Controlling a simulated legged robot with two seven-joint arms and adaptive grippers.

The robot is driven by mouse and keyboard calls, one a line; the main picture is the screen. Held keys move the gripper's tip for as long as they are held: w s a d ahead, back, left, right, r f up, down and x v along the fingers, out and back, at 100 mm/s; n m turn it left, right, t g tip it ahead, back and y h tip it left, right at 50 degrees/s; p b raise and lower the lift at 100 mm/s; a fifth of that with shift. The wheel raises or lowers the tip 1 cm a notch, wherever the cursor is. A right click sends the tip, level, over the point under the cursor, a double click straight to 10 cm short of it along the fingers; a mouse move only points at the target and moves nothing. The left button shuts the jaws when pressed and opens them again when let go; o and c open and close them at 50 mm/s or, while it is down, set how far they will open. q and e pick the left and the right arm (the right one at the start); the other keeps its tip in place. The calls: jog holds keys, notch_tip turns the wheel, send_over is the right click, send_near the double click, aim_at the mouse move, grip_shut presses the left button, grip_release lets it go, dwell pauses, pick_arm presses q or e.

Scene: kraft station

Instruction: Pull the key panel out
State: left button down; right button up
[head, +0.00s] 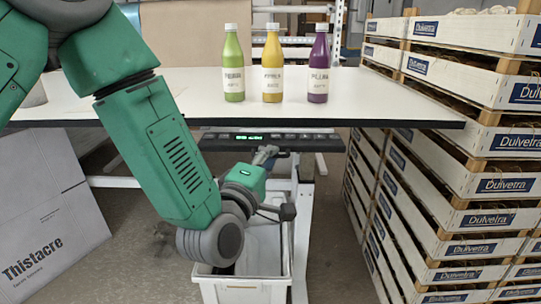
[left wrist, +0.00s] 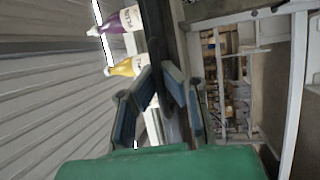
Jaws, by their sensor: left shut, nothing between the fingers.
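The key panel (head: 290,141) is a flat dark bar with a row of keys and a small green-lit display, mounted under the front edge of the table. My left gripper (head: 266,154) is at the panel's front, below the display, partly hidden by my own wrist. It is shut with nothing held. In the left wrist view my left gripper (left wrist: 159,80) shows its blue-padded fingers in front of a dark upright strip; I cannot tell whether that is the panel or the table edge. Contact with the panel is unclear. My right gripper is in neither view.
Green (head: 233,65), yellow (head: 272,65) and purple (head: 318,66) bottles stand on the white table (head: 400,108). A white bin (head: 245,292) stands below my wrist. Stacked crates (head: 450,190) close off the right side. A large box (head: 45,215) stands at left.

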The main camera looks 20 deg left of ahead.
pick_arm(q)
jog(key=c, duration=1.7)
grip_release()
jog(key=shift+a+f, duration=0.1)
jog(key=shift+f, duration=0.1)
jog(key=shift+s, duration=0.3)
jog(key=v, duration=0.7)
jog(key=shift+w+f, duration=0.1)
